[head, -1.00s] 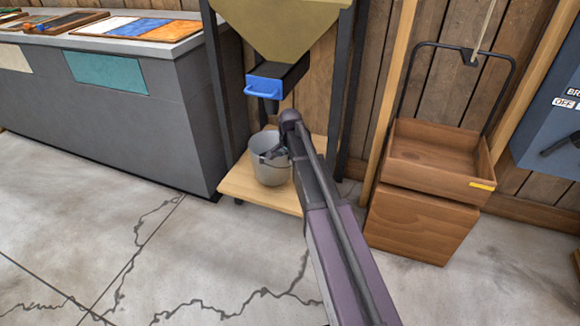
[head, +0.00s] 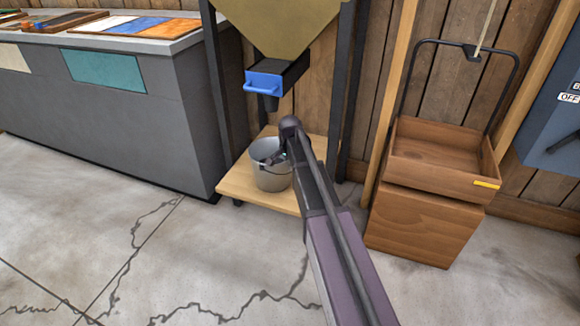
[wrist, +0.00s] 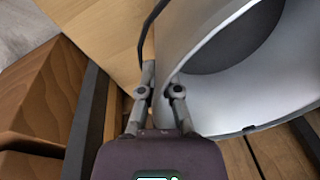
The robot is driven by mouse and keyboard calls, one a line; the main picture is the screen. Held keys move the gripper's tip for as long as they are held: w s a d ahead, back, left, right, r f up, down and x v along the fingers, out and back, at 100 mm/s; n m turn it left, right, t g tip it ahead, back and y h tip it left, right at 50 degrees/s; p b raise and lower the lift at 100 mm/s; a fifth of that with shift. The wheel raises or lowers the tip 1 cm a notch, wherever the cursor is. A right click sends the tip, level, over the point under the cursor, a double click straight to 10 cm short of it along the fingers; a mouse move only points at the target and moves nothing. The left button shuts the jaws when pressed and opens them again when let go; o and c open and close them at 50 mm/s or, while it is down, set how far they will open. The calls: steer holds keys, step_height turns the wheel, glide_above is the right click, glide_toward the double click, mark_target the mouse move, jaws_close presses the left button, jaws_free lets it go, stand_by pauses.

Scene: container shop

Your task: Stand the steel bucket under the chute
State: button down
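The steel bucket (head: 271,180) is grey and open-topped, and it appears upright over the wooden platform under the chute. The chute (head: 268,102) hangs above it, with a blue handled front (head: 265,83). My gripper (wrist: 162,90) is at the bucket's right rim, with one finger outside the wall and one inside. The fingers look closed on the rim. In the wrist view, the bucket (wrist: 205,90) fills the right side, and its dark bail passes beside the fingertips. I cannot tell whether the bucket's base fully touches the platform.
The wooden platform (head: 240,185) stands between dark posts (head: 216,90). A grey counter (head: 110,120) is on the left. A wooden crate (head: 435,180) with a black bail rests on a wooden box (head: 420,225) at right. The concrete floor in front is clear.

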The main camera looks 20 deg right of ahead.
steer(key=shift+f, duration=0.15)
steer(key=c, duration=0.8)
jaws_free()
step_height(320, 180, up, 12)
steer(key=s+p, duration=0.2)
steer(key=p, duration=0.9)
steer(key=shift+p, duration=0.4)
steer(key=s+a+n+g, duration=0.1)
steer(key=s+n, duration=0.4)
steer(key=s, duration=0.7)
steer(key=s+a+n, duration=0.4)
steer(key=s+n, duration=0.1)
steer(key=s, duration=0.7)
steer(key=shift+s+a+n+g, duration=0.15)
steer(key=shift+n+g, duration=0.25)
